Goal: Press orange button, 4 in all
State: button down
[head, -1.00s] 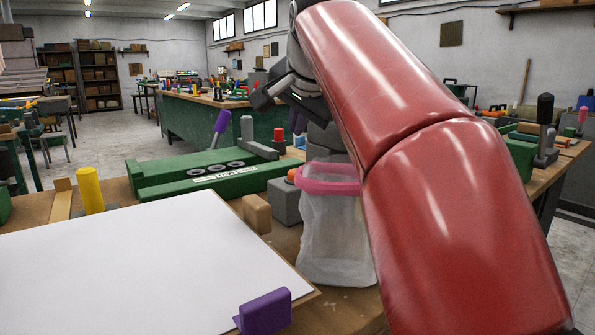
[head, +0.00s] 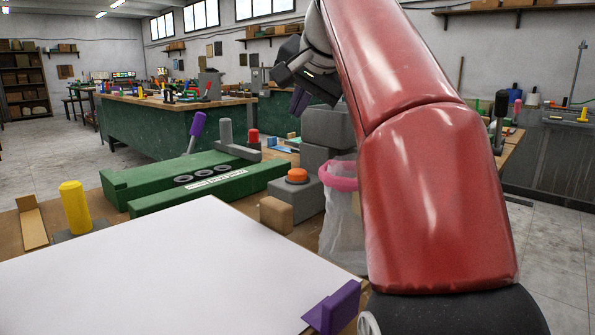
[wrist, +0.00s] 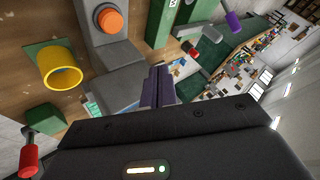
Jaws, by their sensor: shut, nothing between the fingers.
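The orange button (head: 297,175) is a round cap on top of a grey block (head: 307,203), beside the green fixture on the bench. It also shows at the top left of the wrist view (wrist: 110,20). My gripper (head: 299,101) is raised above and behind the button in the head view, clear of it. In the wrist view its dark purple fingers (wrist: 159,75) are together with nothing between them, apart from the button. My red arm hides the bench's right part.
A clear bag with a pink rim (head: 338,177) stands right of the button. A tan block (head: 276,214) is in front. The green fixture (head: 210,178) with a purple lever (head: 197,126) is to the left. A white board (head: 170,275) covers the front. A yellow cylinder (head: 75,205) stands far left.

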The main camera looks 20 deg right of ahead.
aim_at(299, 172)
jog(key=shift+f+b, duration=3.4)
jog(key=shift+f, duration=0.85)
jog(key=shift+f, duration=0.4)
jog(key=shift+f+b, duration=0.5)
jog(key=shift+b, duration=0.05)
jog(key=shift+r, duration=0.1)
jog(key=shift+r+p, duration=0.85)
jog(key=shift+p, duration=0.15)
notch_tip(299, 172, up, 5)
jog(key=p, duration=0.5)
